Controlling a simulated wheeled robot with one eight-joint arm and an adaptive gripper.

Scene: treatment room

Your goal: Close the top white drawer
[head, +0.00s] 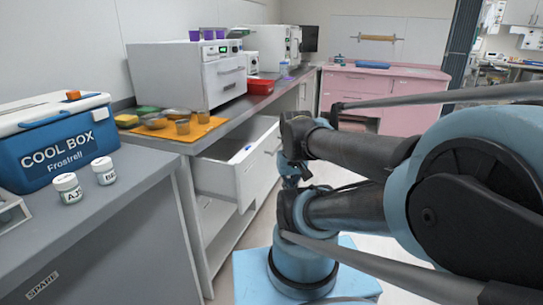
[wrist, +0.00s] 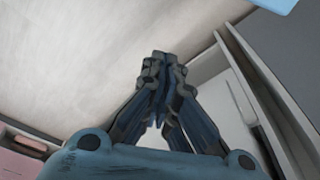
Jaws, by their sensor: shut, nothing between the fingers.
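The top white drawer (head: 258,168) stands pulled out from under the grey counter in the head view, with its inside partly visible. A drawer's rim and inside (wrist: 285,112) also show along the right side of the wrist view. My gripper (wrist: 160,75) is shut and empty in the wrist view, its fingertips together over the pale floor. It is beside the drawer there and appears apart from it. In the head view my arm links reach in front of the drawer's right end, and the fingertips cannot be made out clearly.
A blue cool box (head: 60,145) and two white jars (head: 68,188) stand on the near counter. An orange mat (head: 175,128) with bowls and a white machine (head: 190,75) are on the counter behind. Pink cabinets (head: 385,88) stand at the back. Pale floor lies right of the drawer.

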